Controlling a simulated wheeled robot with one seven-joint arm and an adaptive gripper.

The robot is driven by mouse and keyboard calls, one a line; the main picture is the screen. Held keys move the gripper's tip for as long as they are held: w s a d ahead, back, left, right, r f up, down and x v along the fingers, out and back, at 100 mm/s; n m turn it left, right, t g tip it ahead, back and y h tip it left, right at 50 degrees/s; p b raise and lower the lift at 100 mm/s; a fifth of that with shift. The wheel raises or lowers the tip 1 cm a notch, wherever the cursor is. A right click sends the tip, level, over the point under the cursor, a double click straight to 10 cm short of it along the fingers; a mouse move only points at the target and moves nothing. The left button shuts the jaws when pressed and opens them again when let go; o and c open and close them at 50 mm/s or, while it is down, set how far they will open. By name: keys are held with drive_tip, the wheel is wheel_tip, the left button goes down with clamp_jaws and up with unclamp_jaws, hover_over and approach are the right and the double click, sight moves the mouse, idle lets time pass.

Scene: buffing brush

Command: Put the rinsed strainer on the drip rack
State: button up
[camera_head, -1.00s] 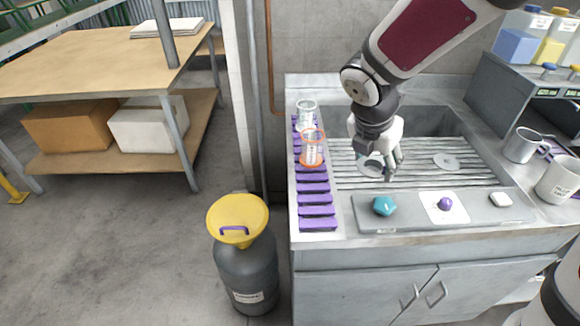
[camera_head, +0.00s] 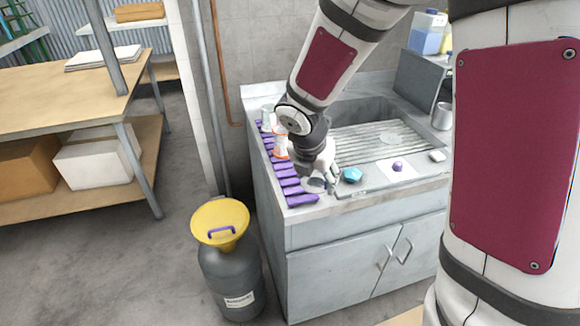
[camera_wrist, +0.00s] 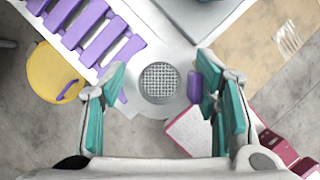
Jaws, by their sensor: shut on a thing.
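My gripper (camera_head: 322,182) is shut on the strainer (camera_head: 314,186), a flat grey disc with a round mesh centre. In the wrist view the strainer (camera_wrist: 160,84) lies between the teal finger pads of my gripper (camera_wrist: 162,100), with purple parts at its sides. It is held at the counter's front left, close to the purple-slatted rack (camera_head: 290,181); the height between them is hard to tell. The rack also shows at the upper left of the wrist view (camera_wrist: 101,42). Its far end holds a clear container (camera_head: 267,116) and an orange-rimmed one (camera_head: 280,146). My arm hides part of the rack.
A teal piece (camera_head: 352,174), purple knob (camera_head: 398,166) and white block (camera_head: 437,156) sit along the front. A yellow-topped drum (camera_head: 220,222) stands on the floor left of the counter.

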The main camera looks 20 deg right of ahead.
hover_over(300, 181)
drive_tip(key=s+a, duration=0.1)
drive_tip(key=shift+s+f, duration=0.2)
drive_tip(key=shift+f, duration=0.15)
drive_tip(key=shift+w+f, duration=0.1)
drive_tip(key=shift+f, duration=1.65)
drive_tip(key=shift+f, duration=0.15)
drive_tip(key=o, duration=1.1)
